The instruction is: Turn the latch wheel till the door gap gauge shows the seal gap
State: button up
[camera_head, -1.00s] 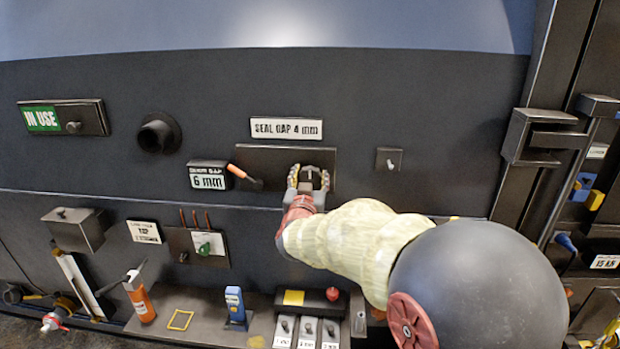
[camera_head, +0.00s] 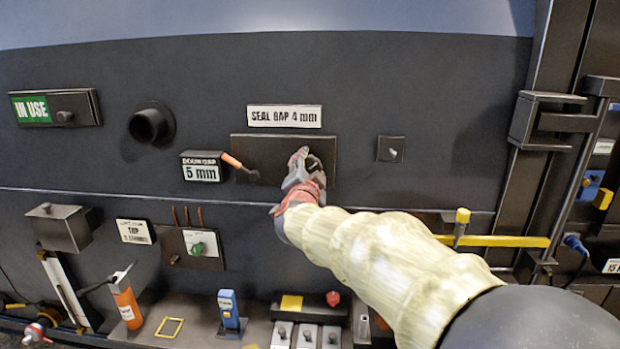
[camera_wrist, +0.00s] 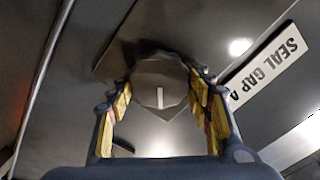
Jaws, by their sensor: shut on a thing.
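The door gap gauge (camera_head: 204,168) in the head view reads 5 mm. A white label (camera_head: 285,116) above the dark panel (camera_head: 262,150) reads SEAL GAP 4 mm; part of it shows in the wrist view (camera_wrist: 268,66). My gripper (camera_head: 303,163) is at the right part of that panel. In the wrist view, my gripper's yellow-padded fingers (camera_wrist: 163,100) are shut on a grey faceted knob with a white line, which I take as the latch wheel (camera_wrist: 160,82). In the head view my fingers mostly hide the wheel.
An orange-handled lever (camera_head: 240,167) sticks out between the gauge and my gripper. A small switch plate (camera_head: 391,149) is to the right. A yellow bar (camera_head: 495,240) runs behind my arm. Below is a shelf with an orange bottle (camera_head: 127,304) and a blue device (camera_head: 229,310).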

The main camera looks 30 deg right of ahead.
jog(key=m+b, duration=0.2)
jog(key=m, duration=0.1)
jog(key=m+b, duration=0.1)
jog(key=shift+f+m+b, duration=0.25)
jog(key=shift+m+b, duration=0.05)
jog(key=shift+b, duration=0.1)
jog(key=shift+m+b, duration=1.25)
jog(key=shift+m, duration=0.55)
jog(key=o, duration=1.1)
jog(key=shift+o, duration=0.2)
jog(key=shift+s, duration=0.1)
jog(key=v, duration=1.2)
